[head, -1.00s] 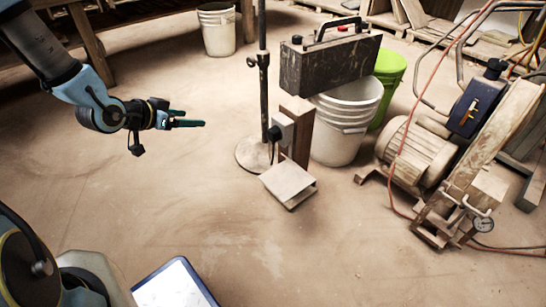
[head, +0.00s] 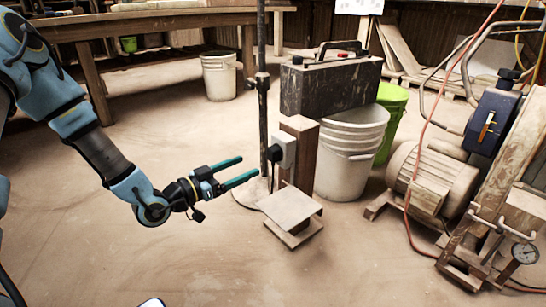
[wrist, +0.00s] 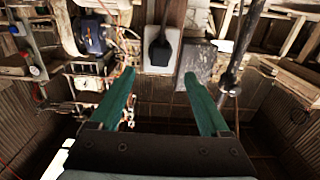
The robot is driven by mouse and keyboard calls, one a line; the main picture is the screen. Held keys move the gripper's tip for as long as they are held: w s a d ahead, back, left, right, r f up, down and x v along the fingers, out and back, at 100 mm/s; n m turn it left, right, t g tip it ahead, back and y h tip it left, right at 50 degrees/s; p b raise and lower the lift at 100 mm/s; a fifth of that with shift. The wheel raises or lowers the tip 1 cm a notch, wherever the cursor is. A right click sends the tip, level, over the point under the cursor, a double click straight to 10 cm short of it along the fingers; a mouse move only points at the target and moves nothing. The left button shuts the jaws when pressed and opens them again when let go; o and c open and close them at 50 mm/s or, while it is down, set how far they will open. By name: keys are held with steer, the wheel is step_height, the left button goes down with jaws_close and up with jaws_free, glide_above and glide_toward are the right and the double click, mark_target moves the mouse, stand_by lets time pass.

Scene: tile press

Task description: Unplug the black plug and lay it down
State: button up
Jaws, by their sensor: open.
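The black plug (head: 274,154) sits in the grey socket box (head: 286,147) on the side of a short wooden post (head: 303,165). In the wrist view the plug (wrist: 160,52) shows dark against the pale socket plate (wrist: 163,28), ahead of the fingers and roughly centred between them. My gripper (head: 250,167) has two green fingers, held apart and empty. It is left of the plug, pointing at it, with a small gap. A small wooden shelf (head: 290,207) is at the foot of the post, below the socket.
A dark metal pole (head: 262,110) on a round base stands just behind the gripper tips. A dark toolbox (head: 330,88), a white bucket (head: 350,150) and a green bucket (head: 391,115) are behind the post. A motor press (head: 440,180) stands right. The left floor is clear.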

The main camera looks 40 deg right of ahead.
mark_target(269, 156)
steer(key=shift+d, duration=0.1)
steer(key=shift+s+d+b, duration=0.15)
steer(key=shift+d+b, duration=0.05)
steer(key=shift+d, duration=2)
steer(key=shift+s+d+b, duration=0.1)
steer(key=shift+d+b, duration=0.1)
steer(key=shift+d, duration=2)
jaws_close()
steer(key=shift+a, duration=0.15)
steer(key=shift+w+a+p, duration=0.2)
steer(key=shift+a+p, duration=0.4)
steer(key=shift+a, duration=2.25)
